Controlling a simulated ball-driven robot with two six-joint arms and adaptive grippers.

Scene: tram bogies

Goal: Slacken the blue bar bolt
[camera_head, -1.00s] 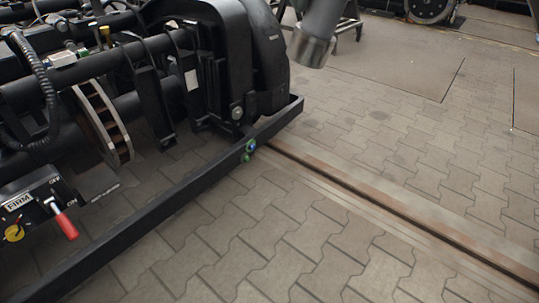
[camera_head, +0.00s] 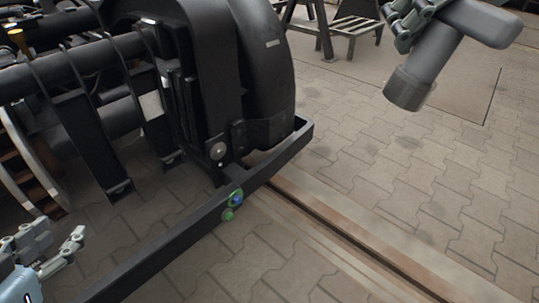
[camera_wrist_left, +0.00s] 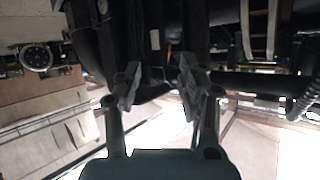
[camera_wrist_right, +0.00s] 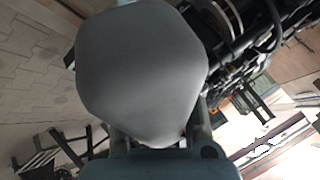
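The blue bolt (camera_head: 237,200) sits on the side of the long black bar (camera_head: 175,245), in the middle of the head view. A green ring or mark surrounds it, and a green spot lies just below. My right gripper (camera_head: 408,22) is shut on a grey power tool (camera_head: 460,28), whose round socket end (camera_head: 410,88) points down, well up and right of the bolt. The tool's grey body (camera_wrist_right: 142,75) fills much of the right wrist view and hides the fingertips. My left gripper (camera_head: 52,248) is at the lower left, apart from the bar; the left wrist view shows it open and empty (camera_wrist_left: 158,90).
The black bogie (camera_head: 215,90) rises behind the bar, with its curved housing near the bolt. A rail (camera_head: 350,235) runs in the paving to the lower right. A trestle (camera_head: 340,25) stands at the back. The paving at right is clear.

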